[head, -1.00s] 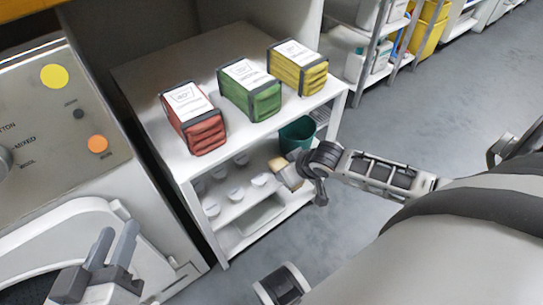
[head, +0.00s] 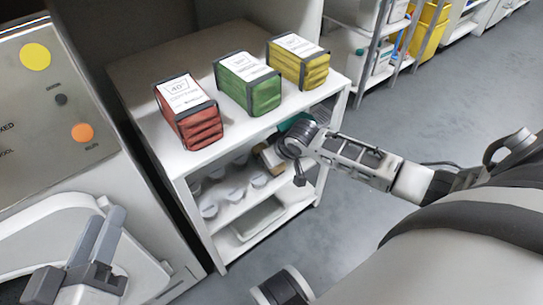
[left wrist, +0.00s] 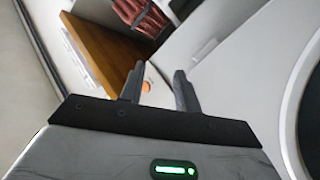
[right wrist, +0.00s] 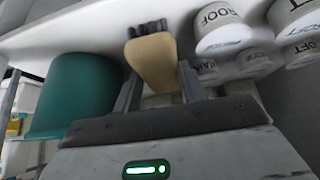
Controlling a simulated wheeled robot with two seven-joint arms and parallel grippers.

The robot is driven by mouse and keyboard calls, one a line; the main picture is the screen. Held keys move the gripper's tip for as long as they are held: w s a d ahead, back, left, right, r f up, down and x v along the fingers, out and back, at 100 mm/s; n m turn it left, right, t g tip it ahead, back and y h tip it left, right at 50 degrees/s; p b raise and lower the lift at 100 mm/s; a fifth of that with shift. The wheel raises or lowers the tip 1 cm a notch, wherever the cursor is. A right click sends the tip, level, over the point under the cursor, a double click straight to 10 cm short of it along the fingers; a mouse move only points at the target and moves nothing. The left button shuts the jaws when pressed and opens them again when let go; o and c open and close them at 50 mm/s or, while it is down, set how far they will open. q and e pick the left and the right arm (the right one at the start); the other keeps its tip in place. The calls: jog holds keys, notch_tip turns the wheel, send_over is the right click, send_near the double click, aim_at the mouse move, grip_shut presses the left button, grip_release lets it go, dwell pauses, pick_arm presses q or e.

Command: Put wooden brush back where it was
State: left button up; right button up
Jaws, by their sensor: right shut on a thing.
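The wooden brush (right wrist: 153,62) is between the fingers of my right gripper (right wrist: 158,85) in the right wrist view, its tan wooden body pointing away from me. In the head view the brush (head: 269,158) shows at the end of my right arm, inside the open shelf unit, above the lower shelf. My right gripper (head: 285,163) is shut on it, partly hidden by its own wrist. My left gripper (head: 98,238) is empty with its fingers apart, in front of the machine; its fingers also show in the left wrist view (left wrist: 158,88).
A teal bin (right wrist: 80,97) stands left of the brush and several white lettered tubs (right wrist: 222,28) stand right of it. A pale tray (head: 257,218) lies on the bottom shelf. Red (head: 187,108), green (head: 248,82) and yellow (head: 298,60) bundles stand on the unit's top.

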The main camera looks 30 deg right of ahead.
jog(key=o, duration=0.9)
jog(key=shift+f, duration=0.1)
jog(key=shift+r, duration=0.2)
pick_arm(q)
jog(key=shift+s+a+f+m+g+y+p, duration=0.1)
jog(key=shift+a+f+m+g+y+p, duration=0.4)
jog(key=shift+p, duration=1.1)
jog(key=shift+s+a+f+m+g+y+p, duration=0.1)
jog(key=shift+a+f+m+g+y+p, duration=0.2)
jog(key=shift+f+m+y+p, duration=0.85)
pick_arm(e)
jog(key=shift+p+v, duration=0.4)
jog(key=shift+v, duration=5.55)
pick_arm(q)
jog(key=shift+r+n+h, duration=0.45)
jog(key=shift+r+n, duration=0.1)
jog(key=shift+r, duration=0.1)
